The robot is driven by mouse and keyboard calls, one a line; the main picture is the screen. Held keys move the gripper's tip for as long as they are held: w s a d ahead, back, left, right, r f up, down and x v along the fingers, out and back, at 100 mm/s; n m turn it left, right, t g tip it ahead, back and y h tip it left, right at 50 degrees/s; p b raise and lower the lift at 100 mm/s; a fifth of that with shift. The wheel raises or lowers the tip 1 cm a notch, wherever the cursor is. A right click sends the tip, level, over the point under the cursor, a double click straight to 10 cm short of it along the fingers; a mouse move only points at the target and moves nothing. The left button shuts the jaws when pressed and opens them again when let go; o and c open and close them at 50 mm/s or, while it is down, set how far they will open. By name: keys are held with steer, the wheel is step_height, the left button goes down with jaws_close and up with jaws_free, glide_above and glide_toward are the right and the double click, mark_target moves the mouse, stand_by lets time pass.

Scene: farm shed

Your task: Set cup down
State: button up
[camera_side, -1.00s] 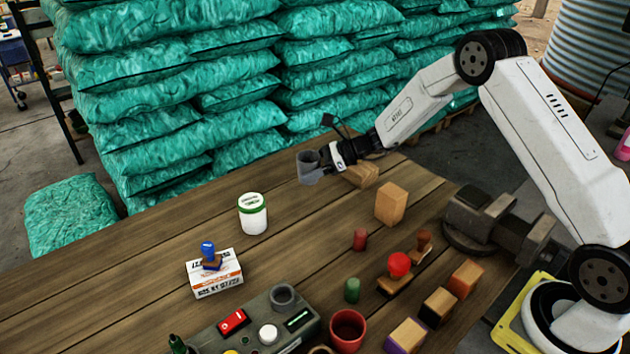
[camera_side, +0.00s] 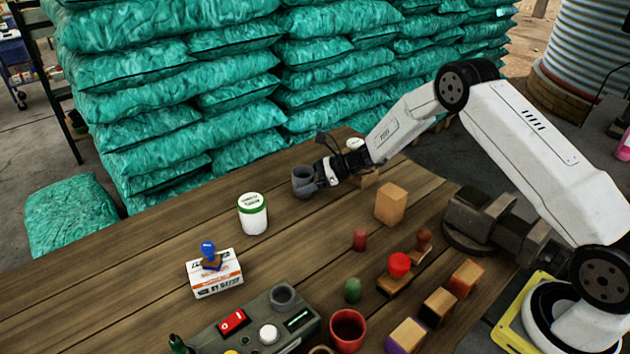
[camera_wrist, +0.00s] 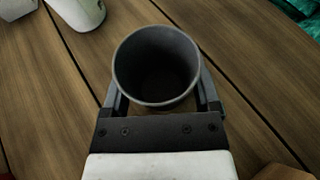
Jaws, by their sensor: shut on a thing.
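A grey cup (camera_side: 303,182) is upright and empty at the far side of the wooden table (camera_side: 150,258). My gripper (camera_side: 318,180) reaches it from the right and is shut on it. In the wrist view the cup (camera_wrist: 156,66) shows its open rim, with one finger of my gripper (camera_wrist: 160,100) against each side. The cup's base is at or very near the table top; I cannot tell whether it is touching.
A white jar with a green lid (camera_side: 253,213) stands left of the cup. A wooden block (camera_side: 391,203) stands to its right. A stamp sits on a white box (camera_side: 215,274) farther left. Several stamps, blocks and a red cup (camera_side: 347,330) fill the front. Bare planks surround the grey cup.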

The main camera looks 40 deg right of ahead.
steer(key=shift+f, duration=0.2)
steer(key=o, duration=1)
steer(key=shift+o, duration=0.2)
steer(key=shift+r, duration=0.1)
steer(key=shift+s+d+r, duration=0.1)
steer(key=shift+d+r, duration=0.05)
steer(key=shift+d, duration=0.05)
steer(key=v, duration=1.1)
steer(key=shift+s+d, duration=0.2)
steer(key=shift+s, duration=0.05)
